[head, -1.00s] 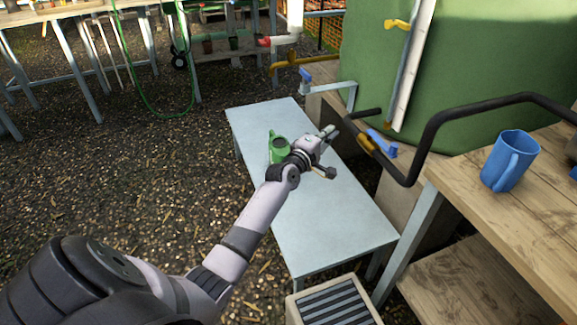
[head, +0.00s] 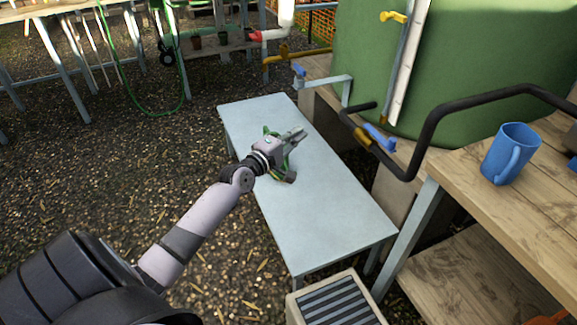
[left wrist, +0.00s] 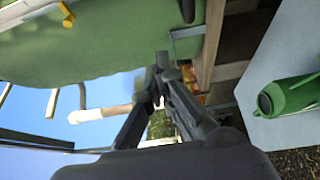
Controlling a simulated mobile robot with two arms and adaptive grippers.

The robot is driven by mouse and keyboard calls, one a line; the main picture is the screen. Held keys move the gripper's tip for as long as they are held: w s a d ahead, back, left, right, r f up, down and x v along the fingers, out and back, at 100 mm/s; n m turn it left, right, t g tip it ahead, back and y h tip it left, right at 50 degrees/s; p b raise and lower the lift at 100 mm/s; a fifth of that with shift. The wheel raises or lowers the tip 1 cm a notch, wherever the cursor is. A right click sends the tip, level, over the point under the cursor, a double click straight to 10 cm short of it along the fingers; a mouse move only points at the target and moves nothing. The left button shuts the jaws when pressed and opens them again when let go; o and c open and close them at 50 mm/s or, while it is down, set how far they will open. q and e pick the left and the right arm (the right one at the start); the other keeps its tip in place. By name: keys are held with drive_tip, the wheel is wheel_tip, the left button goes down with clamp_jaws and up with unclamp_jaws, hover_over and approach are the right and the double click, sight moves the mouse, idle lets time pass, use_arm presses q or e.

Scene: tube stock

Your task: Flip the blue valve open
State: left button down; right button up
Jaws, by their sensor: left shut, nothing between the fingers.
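One blue valve lever (head: 378,137) sits on a brass fitting low at the front of the green tank. A second, smaller blue lever (head: 299,69) is farther back, at the end of a grey bracket. I cannot tell which lever the task means. My left gripper (head: 298,133) is shut and empty above the pale table, left of the nearer lever and apart from both. Its fingers (left wrist: 158,78) also show in the left wrist view. Neither lever is clear in that view. My right gripper is not in view.
A black bent bar (head: 470,108) crosses near the tank (head: 465,60). A blue mug (head: 510,153) stands on the wooden bench at right.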

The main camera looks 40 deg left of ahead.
use_arm(q)
drive_tip(key=s+f+m+g+p, duration=0.2)
drive_tip(key=f+p, duration=0.3)
drive_tip(key=f, duration=0.5)
drive_tip(key=shift+s+f+m+g+y, duration=0.15)
drive_tip(key=shift+s+m+g+y, duration=0.25)
drive_tip(key=shift+s+g, duration=0.3)
drive_tip(key=shift+s+d, duration=0.1)
